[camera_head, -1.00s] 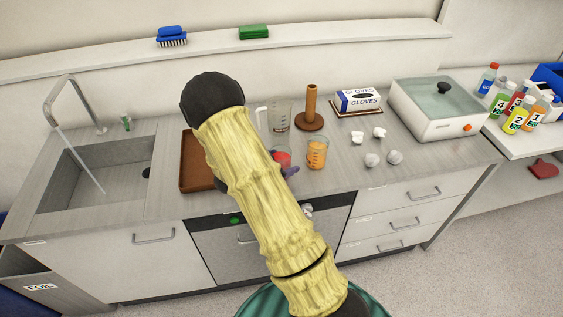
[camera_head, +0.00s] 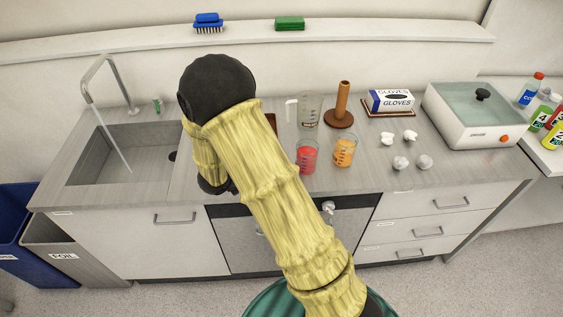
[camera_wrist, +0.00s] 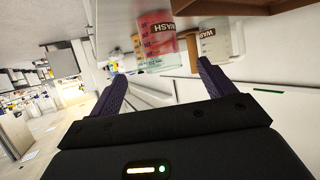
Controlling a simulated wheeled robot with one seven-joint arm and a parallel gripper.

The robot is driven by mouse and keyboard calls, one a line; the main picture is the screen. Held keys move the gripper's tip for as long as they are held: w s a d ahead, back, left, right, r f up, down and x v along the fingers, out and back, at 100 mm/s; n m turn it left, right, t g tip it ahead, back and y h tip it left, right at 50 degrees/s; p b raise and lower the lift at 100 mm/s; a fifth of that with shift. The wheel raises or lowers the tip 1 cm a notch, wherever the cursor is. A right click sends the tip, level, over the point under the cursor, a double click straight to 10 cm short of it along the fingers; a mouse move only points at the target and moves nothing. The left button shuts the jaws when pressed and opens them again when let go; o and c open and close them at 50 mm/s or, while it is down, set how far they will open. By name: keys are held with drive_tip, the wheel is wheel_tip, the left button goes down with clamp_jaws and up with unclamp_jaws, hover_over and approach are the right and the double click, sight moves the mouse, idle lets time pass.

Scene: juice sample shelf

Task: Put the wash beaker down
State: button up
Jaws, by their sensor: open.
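The wash beaker, clear with red liquid, stands upright on the counter (camera_head: 430,178) in the head view (camera_head: 307,157). In the wrist view its WASH label shows on the red beaker (camera_wrist: 159,38). My gripper (camera_wrist: 162,72) is open, its purple fingers spread with nothing between them, and the beaker is beyond the fingertips, apart from them. In the head view my arm hides the gripper, left of the beaker. A beaker of orange liquid (camera_head: 344,151) stands just right of it. A clear jug (camera_head: 309,110) stands behind; it also carries a WASH label in the wrist view (camera_wrist: 214,44).
A wooden post on a round base (camera_head: 341,105), a glove box (camera_head: 391,100) and a lidded bath (camera_head: 478,118) stand behind and right. Several white crumpled pieces (camera_head: 401,163) lie right of the beakers. The sink (camera_head: 130,150) is left. My arm mostly hides a brown tray (camera_head: 271,122).

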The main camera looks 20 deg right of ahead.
idle(0.3)
drive_tip(key=w+a+r+n+t+y, duration=0.1)
drive_tip(key=a+r+n+t+y, duration=0.35)
drive_tip(key=a+n+y, duration=0.5)
drive_tip(key=s+d+n+g+y, duration=0.1)
drive_tip(key=s+d+n+g, duration=0.1)
drive_tip(key=s, duration=0.6)
drive_tip(key=s+d+r+n+g+y, duration=0.1)
drive_tip(key=s+d+n+g+y, duration=0.1)
drive_tip(key=s, duration=0.6)
drive_tip(key=shift+s+d+n+g, duration=0.25)
drive_tip(key=shift+n+g, duration=0.2)
drive_tip(key=shift+g, duration=0.6)
drive_tip(key=shift+w+r, duration=0.1)
drive_tip(key=shift+w, duration=0.05)
drive_tip(key=c, duration=1)
drive_tip(key=shift+c, duration=0.4)
